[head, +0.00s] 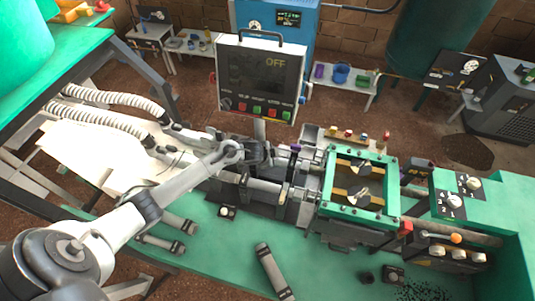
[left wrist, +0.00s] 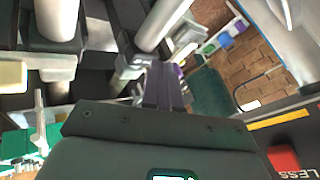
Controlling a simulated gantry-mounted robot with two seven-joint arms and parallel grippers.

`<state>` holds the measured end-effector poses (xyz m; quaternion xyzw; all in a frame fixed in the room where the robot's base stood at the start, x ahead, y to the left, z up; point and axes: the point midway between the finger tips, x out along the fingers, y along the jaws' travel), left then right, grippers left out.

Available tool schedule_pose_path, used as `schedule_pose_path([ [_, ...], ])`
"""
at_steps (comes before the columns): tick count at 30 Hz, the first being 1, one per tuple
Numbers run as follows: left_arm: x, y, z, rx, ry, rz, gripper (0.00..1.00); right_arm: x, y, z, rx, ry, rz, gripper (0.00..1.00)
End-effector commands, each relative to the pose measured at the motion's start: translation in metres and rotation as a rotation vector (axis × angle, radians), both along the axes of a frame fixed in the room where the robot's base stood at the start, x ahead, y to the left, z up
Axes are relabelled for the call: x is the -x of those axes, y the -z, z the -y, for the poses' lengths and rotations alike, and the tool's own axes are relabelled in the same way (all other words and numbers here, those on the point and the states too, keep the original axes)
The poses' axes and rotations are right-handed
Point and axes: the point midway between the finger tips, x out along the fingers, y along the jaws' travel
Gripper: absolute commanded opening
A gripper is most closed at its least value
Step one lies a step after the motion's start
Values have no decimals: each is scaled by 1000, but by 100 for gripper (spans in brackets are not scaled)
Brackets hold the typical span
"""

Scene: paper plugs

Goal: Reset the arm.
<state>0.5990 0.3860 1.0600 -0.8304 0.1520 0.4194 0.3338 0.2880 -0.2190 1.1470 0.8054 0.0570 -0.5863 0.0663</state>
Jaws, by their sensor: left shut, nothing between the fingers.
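My left arm comes in from the lower left in the head view. Its dark left gripper (head: 272,152) is over the grey machine (head: 262,187) on the green bench, below the control panel. In the left wrist view the gripper's fingers (left wrist: 164,82) are together, with nothing between them. Metal rods and dark machine parts are close around the fingers there. A purple part (head: 295,148) shows just right of the gripper in the head view. My right gripper is in neither view.
The control panel (head: 261,78) reading OFF stands behind the gripper. A green-framed press section (head: 359,181) is to the right. Grey cylinders, one of them a front cylinder (head: 272,270), lie on the green bench (head: 225,258). The bench's front is mostly clear.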

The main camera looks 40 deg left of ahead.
Motion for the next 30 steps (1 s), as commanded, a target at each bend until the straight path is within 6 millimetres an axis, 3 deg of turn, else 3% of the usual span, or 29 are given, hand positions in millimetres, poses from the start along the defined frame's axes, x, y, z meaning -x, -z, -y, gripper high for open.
schedule_pose_path([
  [6,19,-24,-4,0,0,0,0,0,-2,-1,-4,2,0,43],
  [12,27,-33,-5,1,-1,-3,0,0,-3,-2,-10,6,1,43],
  [16,39,-24,-3,4,0,-27,0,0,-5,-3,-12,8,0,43],
  [20,70,8,12,31,4,-93,0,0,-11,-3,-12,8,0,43],
  [23,109,35,45,83,21,-151,0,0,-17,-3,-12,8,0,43],
  [26,157,47,98,162,21,-183,0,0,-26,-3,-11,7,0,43],
  [28,192,39,137,215,-13,-194,0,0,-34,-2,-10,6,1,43],
  [30,225,18,167,255,-79,-203,0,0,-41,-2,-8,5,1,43],
])
